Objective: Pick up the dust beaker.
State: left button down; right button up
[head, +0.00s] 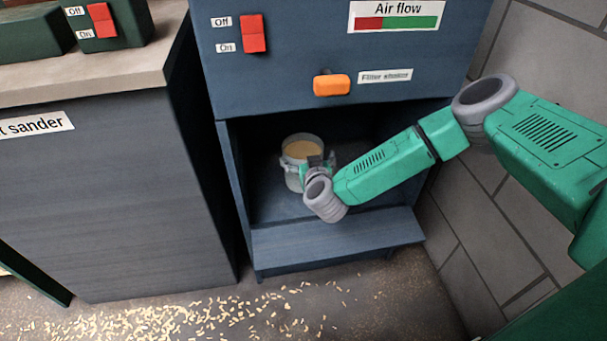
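The dust beaker (296,179) is a clear, pale container with tan dust in it. It is upright inside the open lower compartment of the blue cabinet. My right arm reaches in from the right, and its gripper (308,163) is at the beaker's front. Grey finger parts show at the beaker's left and right sides. The wrist and fingers hide part of its front and right side. I cannot tell whether the fingers press on it, or whether its base rests on the compartment floor. My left gripper is not in view.
The blue cabinet (290,85) has a red switch (253,33), an orange knob (331,85) and a lowered flap (338,237) below the compartment. A grey sander bench (110,190) stands left, a block wall (500,240) right. Wood chips (200,320) litter the floor.

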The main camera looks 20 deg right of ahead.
jog(key=b+x, duration=0.1)
jog(key=x, duration=0.2)
jog(key=shift+f, duration=0.2)
jog(key=shift+r, duration=0.1)
jog(key=shift+c, duration=0.8)
jog(key=c, duration=1.3)
jog(key=shift+c, duration=0.2)
